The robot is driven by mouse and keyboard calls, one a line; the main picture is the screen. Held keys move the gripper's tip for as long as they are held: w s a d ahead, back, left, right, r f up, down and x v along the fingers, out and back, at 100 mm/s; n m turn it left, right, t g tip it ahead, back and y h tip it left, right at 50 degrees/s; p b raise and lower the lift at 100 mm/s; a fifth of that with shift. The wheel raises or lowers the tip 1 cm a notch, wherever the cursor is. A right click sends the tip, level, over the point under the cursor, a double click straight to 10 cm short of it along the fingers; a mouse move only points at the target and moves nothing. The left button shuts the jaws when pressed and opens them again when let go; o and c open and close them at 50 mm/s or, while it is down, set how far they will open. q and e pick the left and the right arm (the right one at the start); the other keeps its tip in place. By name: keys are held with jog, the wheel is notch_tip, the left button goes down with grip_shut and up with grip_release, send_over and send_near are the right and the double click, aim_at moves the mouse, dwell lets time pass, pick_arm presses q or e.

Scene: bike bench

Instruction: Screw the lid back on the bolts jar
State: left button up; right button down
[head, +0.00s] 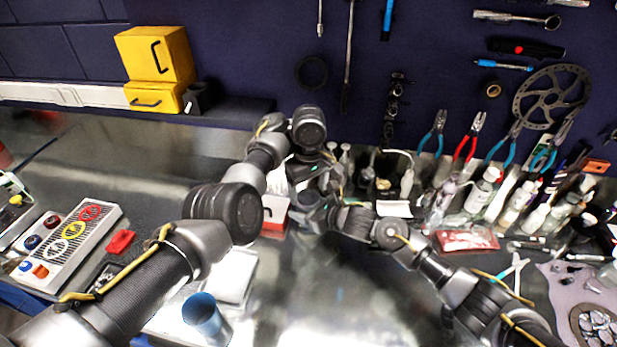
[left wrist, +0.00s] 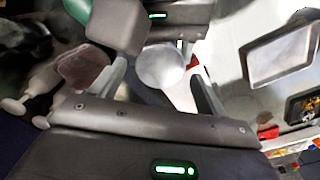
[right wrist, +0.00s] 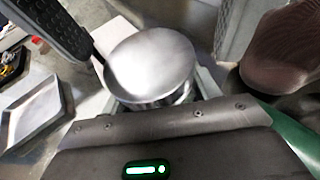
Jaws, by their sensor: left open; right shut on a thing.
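The round silver lid (right wrist: 150,62) shows in the right wrist view, lying level on top of the bolts jar (right wrist: 160,103), whose upper edge shows just beneath it. I cannot tell how tightly it sits. The lid also shows in the left wrist view (left wrist: 160,68), between the spread fingers of my open left gripper (left wrist: 163,84). My right gripper (right wrist: 155,98) is shut on the jar below the lid. In the head view my left gripper (head: 306,180) comes from above and my right gripper (head: 318,207) from the right; they meet and mostly hide the jar.
A white and red box (head: 274,218) stands close left of the grippers. A blue cup (head: 205,318) and a pale tray (head: 234,278) are at the front. Bottles (head: 482,190) and pliers crowd the right. A yellow cabinet (head: 155,55) stands at back left. The bench front middle is clear.

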pick_arm(q)
jog(key=shift+f, duration=0.85)
jog(key=c, duration=1)
jog(key=m, duration=0.3)
jog(key=o, duration=1.1)
jog(key=shift+d+r, duration=0.1)
jog(key=shift+r, duration=2.15)
